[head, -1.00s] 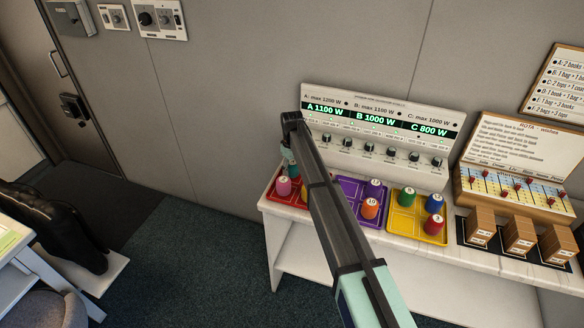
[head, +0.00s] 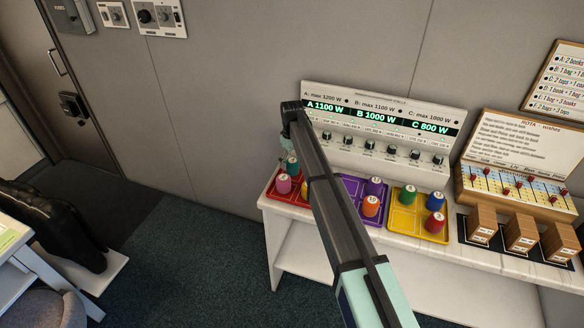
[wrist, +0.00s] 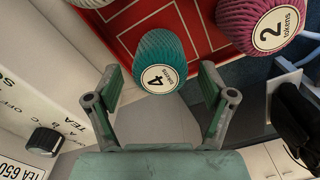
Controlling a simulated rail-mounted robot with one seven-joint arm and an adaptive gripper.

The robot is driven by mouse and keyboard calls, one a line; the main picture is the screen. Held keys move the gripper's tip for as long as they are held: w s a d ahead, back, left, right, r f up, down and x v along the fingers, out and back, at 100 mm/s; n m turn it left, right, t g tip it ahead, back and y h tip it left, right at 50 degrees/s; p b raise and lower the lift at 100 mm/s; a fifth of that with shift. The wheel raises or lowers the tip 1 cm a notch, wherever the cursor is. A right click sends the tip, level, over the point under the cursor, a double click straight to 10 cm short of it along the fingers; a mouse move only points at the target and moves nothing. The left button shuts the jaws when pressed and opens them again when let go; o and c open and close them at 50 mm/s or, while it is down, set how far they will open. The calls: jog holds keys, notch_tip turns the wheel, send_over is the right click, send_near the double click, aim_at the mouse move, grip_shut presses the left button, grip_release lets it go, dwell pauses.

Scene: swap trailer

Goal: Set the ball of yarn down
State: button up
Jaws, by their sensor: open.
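The teal ball of yarn (head: 292,165), labelled 4 tokens, stands at the back of the red tray (head: 272,190) at the left of the shelf. In the wrist view the teal ball (wrist: 158,50) is just beyond the fingers, on or close to the red tray (wrist: 113,28). My gripper (wrist: 159,74) is open, with one finger to each side of the ball's near end and visible gaps. In the head view my arm hides part of the red tray, and the gripper is small behind the ball.
A pink ball (head: 283,184) labelled 2 stands in front of the teal one. A purple tray (head: 349,185) and a yellow tray (head: 402,222) hold more balls. A panel with knobs (head: 375,135) stands close behind. Wooden blocks (head: 520,230) stand at the right.

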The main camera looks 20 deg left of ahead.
aim_at(292, 160)
notch_tip(292, 160, up, 9)
jog(key=b, duration=0.2)
jog(key=shift+b, duration=0.3)
